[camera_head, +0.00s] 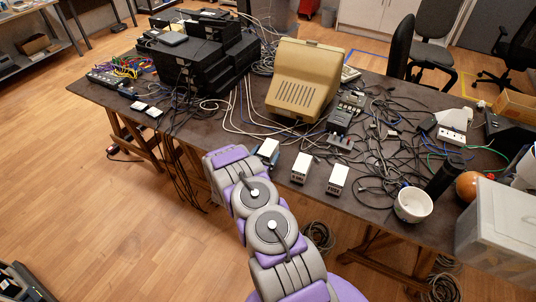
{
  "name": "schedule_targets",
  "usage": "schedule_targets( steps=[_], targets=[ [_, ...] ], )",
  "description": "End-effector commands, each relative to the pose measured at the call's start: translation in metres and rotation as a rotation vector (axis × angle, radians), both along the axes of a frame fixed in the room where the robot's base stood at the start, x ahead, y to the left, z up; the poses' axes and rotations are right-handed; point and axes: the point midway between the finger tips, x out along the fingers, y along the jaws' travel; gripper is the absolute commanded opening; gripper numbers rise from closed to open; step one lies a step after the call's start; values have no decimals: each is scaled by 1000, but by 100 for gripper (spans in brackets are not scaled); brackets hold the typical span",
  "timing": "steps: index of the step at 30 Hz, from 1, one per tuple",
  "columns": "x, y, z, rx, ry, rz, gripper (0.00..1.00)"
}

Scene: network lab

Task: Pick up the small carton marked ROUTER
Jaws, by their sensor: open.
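Three small white cartons stand along the front edge of the dark table (165,131). The left carton (269,148) is close to the far end of my arm. The middle carton (301,168) and the right carton (338,180) stand to its right, apart from each other. They have dark marks on their front faces, too small to read, so I cannot tell which is marked ROUTER. My grey and purple arm reaches up from the bottom to the table's front edge, left of the cartons. No gripper fingers show; they may be hidden by the arm.
A beige monitor (304,80) stands behind the cartons, with stacked black devices (205,57) to its left. Tangled cables spread behind and right of the cartons. A white bowl (413,205), black cylinder (445,176), orange ball (468,185) and translucent bin (497,226) are at right.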

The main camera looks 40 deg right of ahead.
Motion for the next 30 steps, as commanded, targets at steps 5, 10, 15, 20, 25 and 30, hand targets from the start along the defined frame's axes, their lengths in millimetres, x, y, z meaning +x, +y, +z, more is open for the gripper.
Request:
schedule_targets(
  steps=[5,10,15,20,25,30],
  targets=[
    [0,0,0,0,0,0,81],
    [0,0,0,0,0,0,64],
    [0,0,0,0,0,0,48],
    [0,0,0,0,0,0,33],
    [0,1,0,0,0,0,28],
    [0,1,1,0,0,0,28]
  ],
)
